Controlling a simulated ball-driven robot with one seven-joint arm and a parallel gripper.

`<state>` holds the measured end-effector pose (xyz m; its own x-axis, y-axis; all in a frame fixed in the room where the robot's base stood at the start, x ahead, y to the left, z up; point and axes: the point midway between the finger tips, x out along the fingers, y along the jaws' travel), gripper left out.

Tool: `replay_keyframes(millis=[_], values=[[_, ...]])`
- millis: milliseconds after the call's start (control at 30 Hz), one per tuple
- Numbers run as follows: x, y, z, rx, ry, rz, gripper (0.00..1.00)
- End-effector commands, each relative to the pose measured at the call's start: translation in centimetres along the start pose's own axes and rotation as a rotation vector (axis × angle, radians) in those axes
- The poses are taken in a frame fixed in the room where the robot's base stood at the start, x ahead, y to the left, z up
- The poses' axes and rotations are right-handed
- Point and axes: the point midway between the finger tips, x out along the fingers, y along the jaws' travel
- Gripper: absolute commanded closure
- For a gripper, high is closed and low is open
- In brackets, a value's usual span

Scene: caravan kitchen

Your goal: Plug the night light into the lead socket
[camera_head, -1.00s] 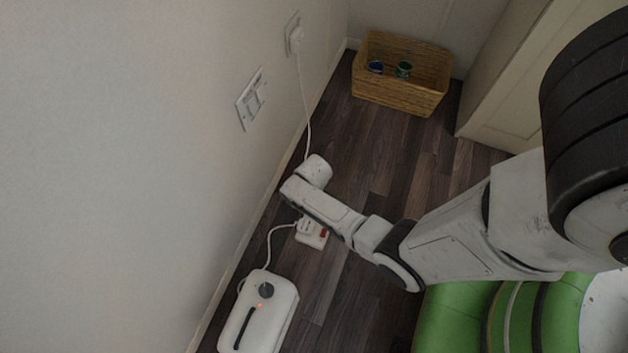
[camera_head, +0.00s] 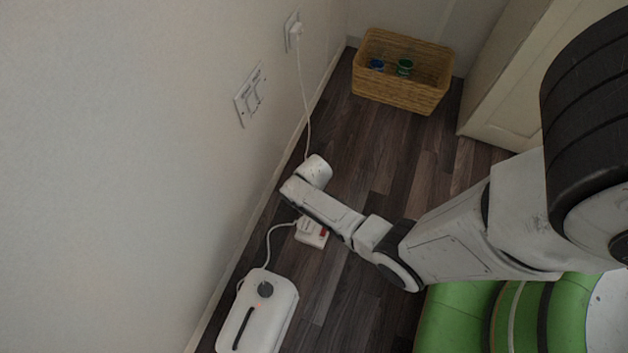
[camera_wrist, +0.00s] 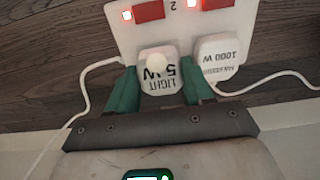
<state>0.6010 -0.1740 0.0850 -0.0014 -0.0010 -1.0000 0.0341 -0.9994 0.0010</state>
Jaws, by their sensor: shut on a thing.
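In the wrist view my gripper (camera_wrist: 160,84) has its two green fingers on either side of the night light (camera_wrist: 156,80), a white block marked "LIGHT 5 W" with a pale round knob. It is shut on the night light. The night light is over the near part of the white lead socket (camera_wrist: 178,28), beside another plug. I cannot tell how far its pins are in. The lead socket has red switches and lit red lamps. In the head view the lead socket (camera_head: 314,236) lies on the floor by the wall, and my arm hides the gripper and the night light.
A white plug marked "1000 W" (camera_wrist: 218,58) sits close right of the night light. A white appliance (camera_head: 258,312) with a cable stands near the wall. A wicker basket (camera_head: 400,92) stands in the far corner. Wall switches (camera_head: 250,95) and a plugged-in wall outlet (camera_head: 293,32) are above.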

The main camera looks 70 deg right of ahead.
Motion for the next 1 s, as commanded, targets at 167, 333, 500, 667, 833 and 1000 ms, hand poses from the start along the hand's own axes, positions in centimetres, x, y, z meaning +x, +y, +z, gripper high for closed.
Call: replay_keyframes(millis=[167,333,500,667,833,1000], values=[[0.41,0.0,-0.02,0.0,0.0,0.0,0.79],[0.71,0.0,-0.03,0.0,0.0,0.0,0.79],[0.73,0.0,-0.03,0.0,0.0,0.0,0.4],[0.73,0.0,-0.01,0.0,0.0,0.0,0.25],[0.76,-0.06,0.01,-0.001,-0.001,-0.001,0.19],[0.59,-0.09,0.04,-0.001,-0.001,-0.002,0.19]])
